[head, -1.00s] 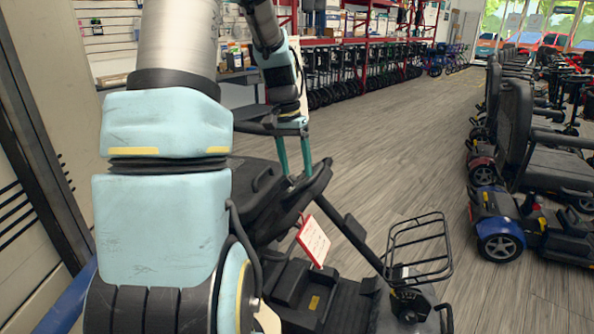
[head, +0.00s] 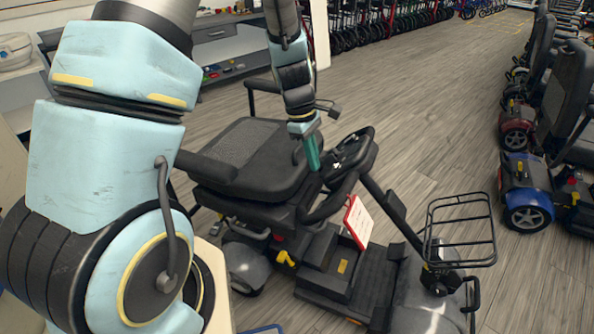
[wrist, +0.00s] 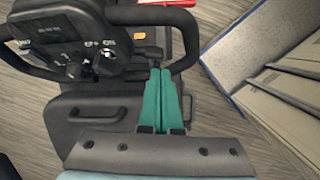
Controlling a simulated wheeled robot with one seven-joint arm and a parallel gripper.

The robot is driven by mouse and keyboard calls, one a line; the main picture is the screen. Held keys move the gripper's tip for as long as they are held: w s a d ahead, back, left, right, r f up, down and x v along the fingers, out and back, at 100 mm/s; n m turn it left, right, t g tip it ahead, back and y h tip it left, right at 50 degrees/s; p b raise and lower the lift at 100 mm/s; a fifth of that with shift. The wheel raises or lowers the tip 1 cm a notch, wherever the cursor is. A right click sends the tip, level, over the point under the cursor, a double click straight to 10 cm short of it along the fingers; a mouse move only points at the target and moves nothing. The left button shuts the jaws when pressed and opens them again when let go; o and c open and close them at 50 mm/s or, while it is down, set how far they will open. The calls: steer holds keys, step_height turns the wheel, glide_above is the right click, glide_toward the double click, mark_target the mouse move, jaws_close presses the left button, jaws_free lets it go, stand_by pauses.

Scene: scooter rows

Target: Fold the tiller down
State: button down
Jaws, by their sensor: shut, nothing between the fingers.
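The scooter's tiller (head: 398,214) rises from the front of the deck and leans back toward the seat. Its head, with the control console (head: 350,150) and black loop handlebar (head: 328,204), is near the seat's front edge. In the wrist view the console (wrist: 70,38) is at upper left and the handlebar (wrist: 188,42) curves around toward the fingers. My gripper (head: 313,165) points down beside the tiller head, on the seat side. Its teal fingers (wrist: 160,98) are together and empty, close to the handlebar; I cannot tell whether they touch it.
The scooter's padded seat (head: 250,158) and armrest (head: 205,167) are left of my gripper. A wire basket (head: 460,232) is at the front. Other scooters (head: 545,190) line the right; open floor (head: 440,130) lies between.

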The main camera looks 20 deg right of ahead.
mark_target(342, 190)
steer(key=x, duration=0.9)
steer(key=shift+w+a+f+p, duration=0.1)
steer(key=shift+a+f+p, duration=0.15)
steer(key=shift+p, duration=0.1)
steer(key=shift+s+d+r+p, duration=0.4)
steer(key=shift+s+d+p, duration=0.05)
steer(key=shift+s+d, duration=0.2)
steer(key=shift+s+d+r+p, duration=0.35)
steer(key=shift+s+d+p, duration=0.05)
steer(key=shift+s+d, duration=0.25)
steer(key=shift+s+d+r+p, duration=0.4)
steer(key=shift+d+r+p, duration=0.05)
steer(key=shift+r+p, duration=0.15)
steer(key=shift+s+d+r+p, duration=0.35)
steer(key=shift+d+r+p, duration=0.15)
steer(key=shift+r, duration=0.1)
steer(key=shift+f, duration=0.1)
